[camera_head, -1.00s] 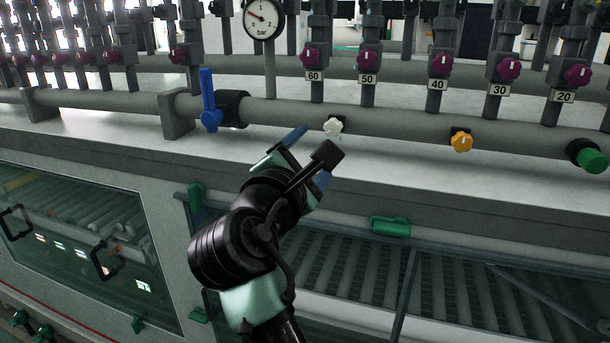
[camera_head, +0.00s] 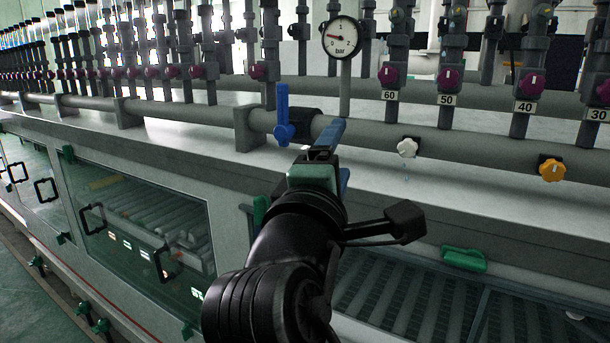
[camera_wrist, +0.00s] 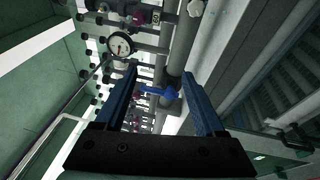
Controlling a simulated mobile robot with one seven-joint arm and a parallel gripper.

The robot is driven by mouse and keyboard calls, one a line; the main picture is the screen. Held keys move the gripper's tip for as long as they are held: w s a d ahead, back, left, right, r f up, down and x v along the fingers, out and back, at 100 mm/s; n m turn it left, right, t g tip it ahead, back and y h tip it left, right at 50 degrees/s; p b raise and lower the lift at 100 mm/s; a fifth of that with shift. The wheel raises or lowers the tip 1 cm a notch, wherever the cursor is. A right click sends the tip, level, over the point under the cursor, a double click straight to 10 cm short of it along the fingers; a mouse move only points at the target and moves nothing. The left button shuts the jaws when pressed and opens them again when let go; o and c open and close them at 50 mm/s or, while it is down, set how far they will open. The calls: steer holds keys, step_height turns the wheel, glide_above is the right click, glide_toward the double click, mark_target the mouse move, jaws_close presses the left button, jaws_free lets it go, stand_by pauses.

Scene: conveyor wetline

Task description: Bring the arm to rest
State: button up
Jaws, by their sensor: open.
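My gripper (camera_head: 337,155) is in the middle of the head view, in front of the grey pipe. Its two blue fingers stand apart with nothing between them. In the wrist view my gripper (camera_wrist: 168,95) also shows open, its fingers on either side of the blue valve handle (camera_wrist: 157,91), which lies beyond them. In the head view the blue valve handle (camera_head: 283,115) points upright, just left of the fingers. I see no contact between them, though the exact distance is hard to tell.
A pressure gauge (camera_head: 341,38) stands on the pipe behind my gripper. A white knob (camera_head: 407,147) and an orange knob (camera_head: 551,169) sit to the right. Dark red valve knobs (camera_head: 388,75) line the upper row. A green latch (camera_head: 464,258) is on the cabinet below.

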steer(key=s+a+r+m+t+y+b, duration=0.2)
steer(key=s+a+r+m+t+y, duration=0.1)
steer(key=s+m, duration=0.4)
steer(key=s+a+r+m+t+y+b, duration=0.2)
steer(key=s+a+r+m+t+y, duration=0.1)
steer(key=s+r+m+t, duration=0.3)
steer(key=s+m, duration=0.2)
steer(key=s, duration=0.2)
steer(key=shift+a+y, duration=0.35)
steer(key=shift+y, duration=0.05)
